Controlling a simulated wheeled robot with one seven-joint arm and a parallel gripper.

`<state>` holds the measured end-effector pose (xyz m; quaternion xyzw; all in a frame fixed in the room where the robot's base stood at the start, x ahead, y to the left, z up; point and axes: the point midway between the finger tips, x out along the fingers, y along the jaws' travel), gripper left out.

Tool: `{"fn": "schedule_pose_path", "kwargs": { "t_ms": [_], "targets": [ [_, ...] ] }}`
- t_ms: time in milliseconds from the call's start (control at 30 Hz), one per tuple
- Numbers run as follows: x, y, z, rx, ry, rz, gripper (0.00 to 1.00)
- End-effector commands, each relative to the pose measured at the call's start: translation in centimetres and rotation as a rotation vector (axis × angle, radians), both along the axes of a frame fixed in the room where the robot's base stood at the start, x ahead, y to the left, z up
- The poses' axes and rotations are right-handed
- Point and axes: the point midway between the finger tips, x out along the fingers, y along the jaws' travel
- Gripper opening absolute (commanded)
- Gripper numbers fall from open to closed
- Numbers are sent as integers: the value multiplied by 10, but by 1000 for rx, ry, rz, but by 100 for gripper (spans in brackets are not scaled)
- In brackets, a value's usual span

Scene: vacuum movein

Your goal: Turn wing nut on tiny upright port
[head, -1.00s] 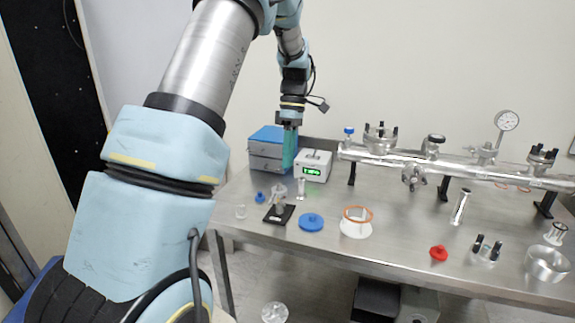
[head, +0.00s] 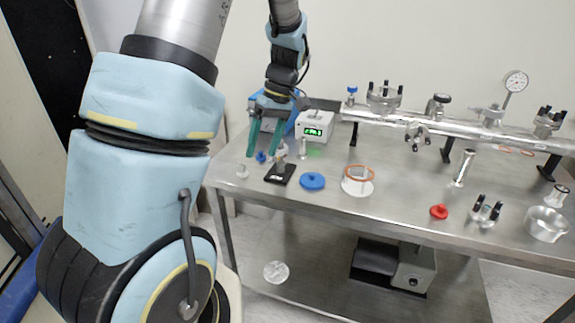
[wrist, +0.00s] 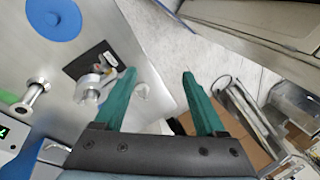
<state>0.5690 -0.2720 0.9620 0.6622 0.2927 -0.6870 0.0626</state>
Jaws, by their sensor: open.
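In the wrist view my gripper (wrist: 158,73) is empty, and the fitting lies left of the left finger, outside the jaws.
A blue disc (head: 312,181), a white flanged piece with an orange ring (head: 358,188) and a short silver tube (head: 303,148) are nearby. A grey box with a green display (head: 314,127) stands behind. A silver manifold (head: 440,133) runs along the back right. The front table edge is close.

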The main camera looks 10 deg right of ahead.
Motion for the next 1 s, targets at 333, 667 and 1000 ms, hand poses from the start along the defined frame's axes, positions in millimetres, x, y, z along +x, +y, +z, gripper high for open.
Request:
{"fn": "schedule_pose_path", "kwargs": {
  "t_ms": [333, 667, 1000],
  "targets": [
    [-28, 6, -51, 269, -4, -348, 72],
    [-42, -5, -73, 663, -75, -881, 72],
    [-62, -57, -60, 1027, -187, -1406, 72]
  ]
}}
